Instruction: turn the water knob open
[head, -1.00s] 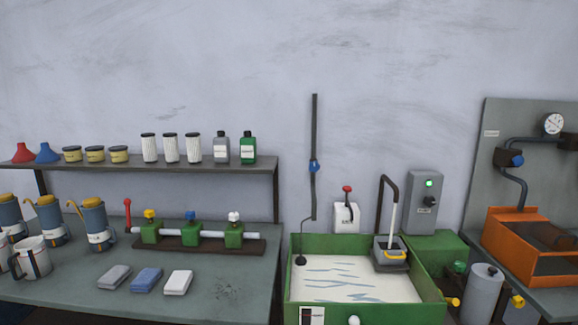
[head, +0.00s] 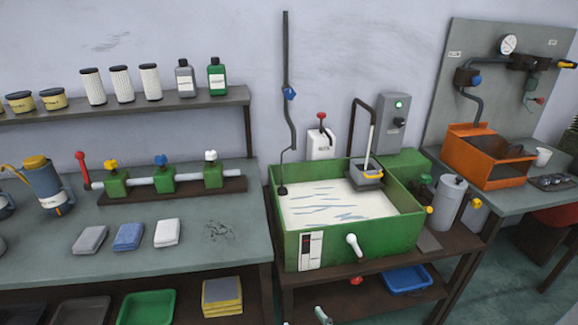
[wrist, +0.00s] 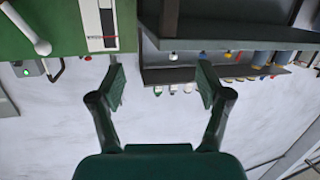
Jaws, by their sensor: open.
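Several knobs could be the water knob; I cannot read a label that settles which. On the left bench, a pipe manifold carries a yellow knob (head: 111,164), a blue knob (head: 160,160) and a white knob (head: 211,156) on green valve blocks. Another blue knob (head: 289,94) sits on the upright wall pipe above the green tank (head: 350,238). A further blue knob (head: 474,80) is on the pipework above the orange box. My gripper (wrist: 160,80) is open and empty in the wrist view, apart from any knob. The wrist picture looks upside down.
A red lever (head: 82,168) stands at the manifold's left end. Three cloths, the blue one (head: 128,237) in the middle, lie before it. The tank has a white handle (head: 354,245) in front. A shelf (head: 130,107) with bottles and tins overhangs the bench. The orange box (head: 485,165) stands right.

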